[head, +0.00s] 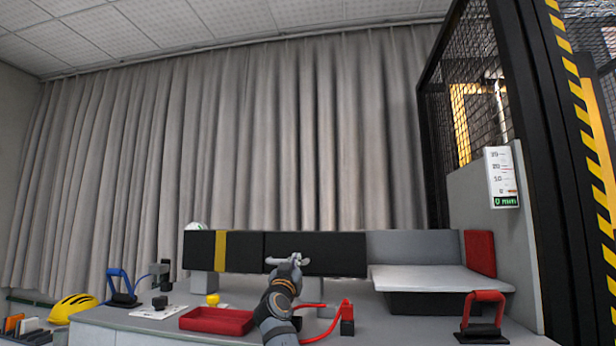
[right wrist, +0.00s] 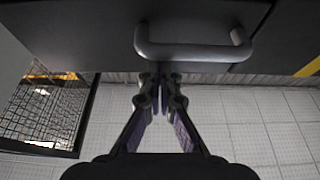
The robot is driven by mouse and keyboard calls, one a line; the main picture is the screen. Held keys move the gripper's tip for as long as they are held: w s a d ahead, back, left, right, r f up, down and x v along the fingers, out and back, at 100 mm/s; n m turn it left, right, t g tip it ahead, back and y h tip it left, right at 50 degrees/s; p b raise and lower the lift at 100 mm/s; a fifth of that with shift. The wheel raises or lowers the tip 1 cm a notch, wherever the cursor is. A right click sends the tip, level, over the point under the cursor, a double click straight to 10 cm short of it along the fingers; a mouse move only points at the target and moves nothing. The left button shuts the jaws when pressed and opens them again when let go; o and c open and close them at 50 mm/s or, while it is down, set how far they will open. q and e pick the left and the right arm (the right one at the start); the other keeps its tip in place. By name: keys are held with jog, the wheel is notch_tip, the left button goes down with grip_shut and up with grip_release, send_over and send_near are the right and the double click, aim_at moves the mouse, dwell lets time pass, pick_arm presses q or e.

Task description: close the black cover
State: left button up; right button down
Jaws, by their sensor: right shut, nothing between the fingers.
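The black cover (head: 335,254) is a flat dark panel with its face towards me, at the middle of the long bench unit in the head view. In the right wrist view its dark face (right wrist: 90,35) fills the top, with a grey bar handle (right wrist: 190,50) on it. My right gripper (head: 287,261) is in front of the cover at its left end. In the right wrist view the right gripper (right wrist: 161,82) is shut and empty, its fingertips close beside the handle; I cannot tell whether they touch it. My left gripper is not in view.
A black panel with a yellow stripe (head: 221,251) adjoins on the left, and a grey section (head: 412,246) with a pale shelf (head: 440,279) on the right. A red tray (head: 216,321), red hose (head: 326,332) and red-handled block (head: 484,318) are on the bench.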

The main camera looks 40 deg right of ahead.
notch_tip(320, 180, up, 10)
dwell(0.4)
